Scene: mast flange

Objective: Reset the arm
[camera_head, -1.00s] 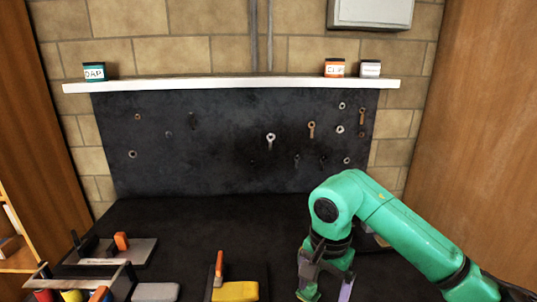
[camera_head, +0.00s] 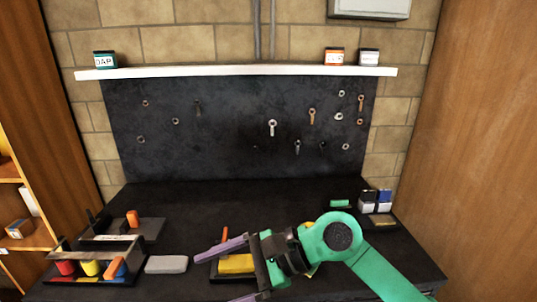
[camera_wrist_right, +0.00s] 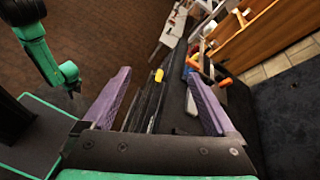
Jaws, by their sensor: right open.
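My right gripper (camera_head: 216,279) is open and empty, with its purple fingers spread and pointing left, above the front of the black bench (camera_head: 180,215). It also shows in the right wrist view (camera_wrist_right: 158,75), with nothing gripped between the fingers. In the head view it is in front of and beside a yellow block (camera_head: 237,264) on a dark tray; my arm partly hides that area. Green links of my other arm (camera_wrist_right: 38,55) show at the upper left of the right wrist view, but I cannot make out its fingers.
A rack with red and yellow items (camera_head: 90,268) and a board with an orange handle (camera_head: 132,218) stand at the left. A grey block (camera_head: 166,264) lies near the fingers. Dark-topped containers (camera_head: 375,204) stand at the right. The bench's back middle is clear.

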